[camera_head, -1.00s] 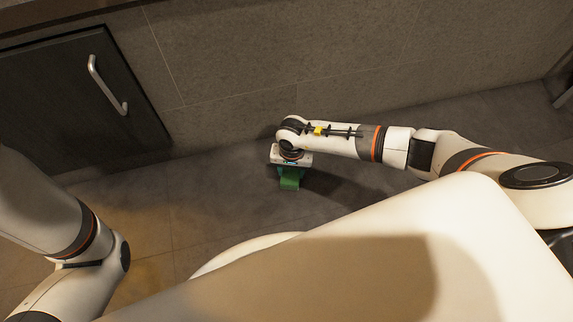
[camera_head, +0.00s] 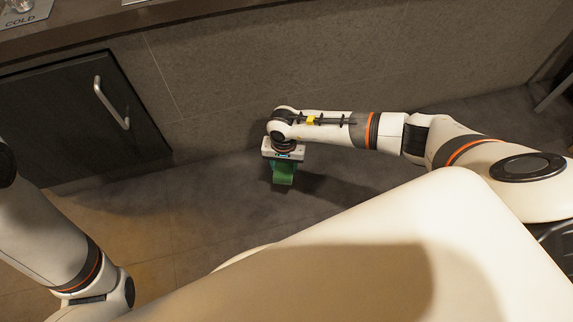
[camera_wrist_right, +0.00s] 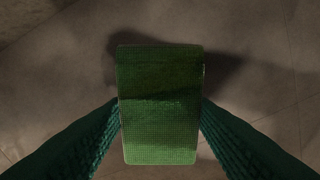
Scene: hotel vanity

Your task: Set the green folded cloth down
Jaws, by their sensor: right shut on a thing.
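The green folded cloth (camera_head: 283,174) hangs below my right gripper (camera_head: 283,166) in the head view, over the dark tiled floor. In the right wrist view the cloth (camera_wrist_right: 160,105) fills the middle as an upright green rectangle. The two dark green fingers of my right gripper (camera_wrist_right: 160,122) press on its left and right sides. The cloth's shadow falls on the floor behind it. My left arm shows at the left edge of the head view, but its gripper is outside the picture.
A dark cabinet door (camera_head: 85,115) with a metal handle (camera_head: 111,103) stands at the left. A counter edge (camera_head: 150,18) with a tray marked COLD (camera_head: 22,18) runs along the top left. A tiled wall (camera_head: 300,60) stands behind my right arm. Floor (camera_head: 215,190) around the cloth is clear.

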